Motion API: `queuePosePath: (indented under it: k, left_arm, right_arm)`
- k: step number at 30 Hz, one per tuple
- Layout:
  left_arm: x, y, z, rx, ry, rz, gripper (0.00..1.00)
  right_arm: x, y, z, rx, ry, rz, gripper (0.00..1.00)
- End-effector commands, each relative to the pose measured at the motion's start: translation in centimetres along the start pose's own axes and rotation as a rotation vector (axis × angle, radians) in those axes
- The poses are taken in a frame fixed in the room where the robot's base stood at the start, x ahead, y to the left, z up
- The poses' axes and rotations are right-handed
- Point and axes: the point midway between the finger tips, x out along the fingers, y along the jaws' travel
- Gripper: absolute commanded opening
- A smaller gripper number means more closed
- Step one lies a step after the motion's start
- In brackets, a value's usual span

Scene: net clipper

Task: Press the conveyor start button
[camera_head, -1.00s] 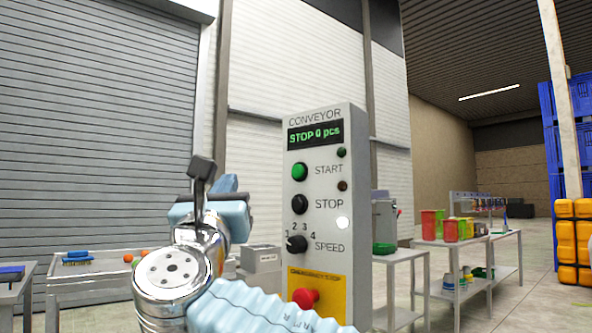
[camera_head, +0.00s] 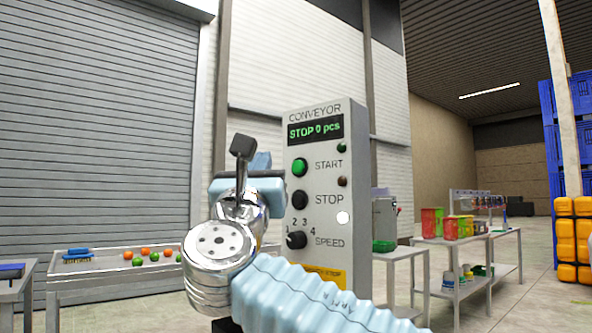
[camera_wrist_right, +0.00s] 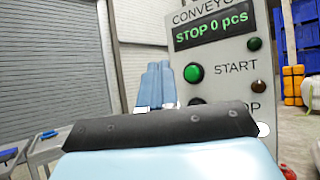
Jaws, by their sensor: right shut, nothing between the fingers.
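The grey conveyor control box (camera_head: 327,165) stands upright in the middle of the head view. Its green start button (camera_head: 300,167) is beside the word START, and it also shows in the right wrist view (camera_wrist_right: 193,73). The display (camera_head: 315,131) reads "STOP 0 pcs". My right gripper (camera_head: 263,159) is shut and empty, to the left of the start button and apart from it in the picture. In the right wrist view its light blue fingers (camera_wrist_right: 157,82) are together, left of the button. My left gripper is out of view.
The black stop button (camera_head: 300,199) and speed knob (camera_head: 297,240) sit below the start button. My right arm hides most of the yellow emergency panel (camera_head: 326,277).

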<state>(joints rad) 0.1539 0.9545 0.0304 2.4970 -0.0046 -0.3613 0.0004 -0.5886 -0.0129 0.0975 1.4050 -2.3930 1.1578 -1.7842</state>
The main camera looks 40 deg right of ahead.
Motion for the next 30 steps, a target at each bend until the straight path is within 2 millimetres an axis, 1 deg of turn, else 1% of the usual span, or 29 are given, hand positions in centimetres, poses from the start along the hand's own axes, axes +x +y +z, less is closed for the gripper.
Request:
queuePosePath:
  k: [1, 6, 12, 17, 30]
  left_arm:
    - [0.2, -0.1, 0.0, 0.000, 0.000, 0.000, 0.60]
    - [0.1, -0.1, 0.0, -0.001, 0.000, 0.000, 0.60]
    - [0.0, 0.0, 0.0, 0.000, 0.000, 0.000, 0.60]
    - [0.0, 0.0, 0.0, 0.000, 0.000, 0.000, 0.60]
    - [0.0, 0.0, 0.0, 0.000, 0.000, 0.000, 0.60]
  right_arm:
    - [0.5, -0.5, -0.5, 0.000, 0.000, -0.003, 0.00]
    - [2.2, -1.6, -1.5, -0.001, 0.001, -0.002, 0.00]
    - [3.3, -2.4, -2.4, 0.000, 0.000, 0.000, 0.00]
    - [3.6, -2.6, -2.6, 0.000, 0.000, 0.001, 0.00]
    - [3.6, -2.6, -2.6, 0.001, 0.000, 0.001, 0.00]
